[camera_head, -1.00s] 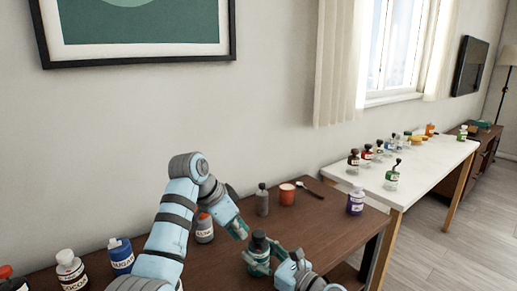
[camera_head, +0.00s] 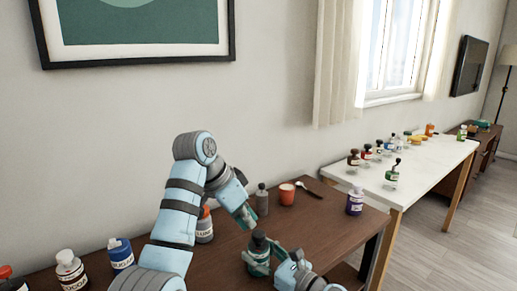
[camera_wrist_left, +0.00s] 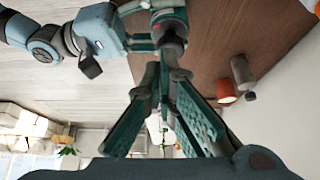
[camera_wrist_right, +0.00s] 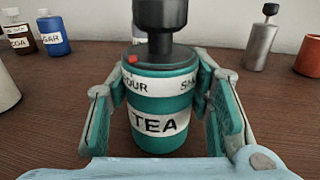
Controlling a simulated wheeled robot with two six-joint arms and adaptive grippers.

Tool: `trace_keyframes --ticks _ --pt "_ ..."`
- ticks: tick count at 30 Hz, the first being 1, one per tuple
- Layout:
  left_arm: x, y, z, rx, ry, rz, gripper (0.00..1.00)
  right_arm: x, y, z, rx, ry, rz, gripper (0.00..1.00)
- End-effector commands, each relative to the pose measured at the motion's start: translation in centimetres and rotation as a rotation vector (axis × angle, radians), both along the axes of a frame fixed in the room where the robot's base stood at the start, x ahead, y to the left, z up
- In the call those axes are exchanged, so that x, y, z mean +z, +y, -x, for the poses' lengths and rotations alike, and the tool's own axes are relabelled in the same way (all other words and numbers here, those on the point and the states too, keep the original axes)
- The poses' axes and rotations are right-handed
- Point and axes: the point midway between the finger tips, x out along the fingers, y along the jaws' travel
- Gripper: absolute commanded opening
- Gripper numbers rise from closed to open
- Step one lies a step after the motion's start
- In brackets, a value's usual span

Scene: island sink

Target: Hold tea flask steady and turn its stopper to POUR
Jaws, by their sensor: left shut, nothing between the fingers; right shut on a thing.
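The tea flask (camera_wrist_right: 158,122) is a teal can with a white TEA band, upright on the brown table. It also shows in the head view (camera_head: 258,258). Its dark stopper (camera_wrist_right: 160,30) stands on top. A red mark sits at the rim beside the left label, which reads "OUR" with its start hidden; the right label, partly covered, begins with S. My right gripper (camera_wrist_right: 162,108) is shut around the flask body, one finger on each side. My left gripper (camera_head: 249,220) is shut and empty, just above and apart from the stopper; its fingers show in the left wrist view (camera_wrist_left: 168,78).
A grey bottle (camera_head: 262,200), an orange cup (camera_head: 287,194) and a spoon (camera_head: 309,190) stand or lie behind the flask. A white-labelled jar (camera_head: 204,228) is beside my left arm. A purple bottle (camera_head: 355,201) is at the right. A blue bottle (camera_head: 121,256) stands at the left.

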Motion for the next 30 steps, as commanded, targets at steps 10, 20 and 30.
trace_keyframes --ticks 10,20,30 --pt "-5.0 0.0 0.0 0.000 0.001 0.001 0.00 0.0 0.0 0.0 0.000 -0.001 -0.001 0.15" --pt "-5.5 0.0 0.0 0.000 0.000 0.000 0.00 0.0 0.0 0.0 0.000 0.000 0.000 0.15" --pt "-5.5 -0.1 -0.2 0.000 0.001 0.001 0.00 0.0 0.0 0.0 0.001 0.000 0.000 0.15"
